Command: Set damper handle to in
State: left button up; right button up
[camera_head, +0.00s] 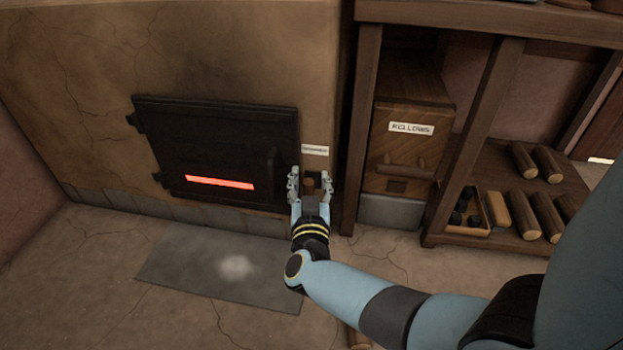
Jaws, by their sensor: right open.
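The damper handle (311,184) is a small brown knob on the oven's front, just right of the black oven door (225,125) and below a small white label (315,150) that is too small to read. My right gripper (310,180) is open, with one finger on each side of the knob. I cannot tell whether the fingers touch it. The gripper and wrist hide the lower part of the handle, so how far it sticks out is unclear. My left gripper is not in view.
A wooden box labelled bellows (409,129) stands right of the oven. A wooden shelf (515,240) holds several logs (520,213) and a small box of dark lumps (466,212). A grey floor plate (185,262) lies before the oven door. The floor at left is clear.

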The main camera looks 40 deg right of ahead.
jog(key=v, duration=0.6)
jog(key=shift+s+a, duration=0.2)
jog(key=shift+s, duration=0.15)
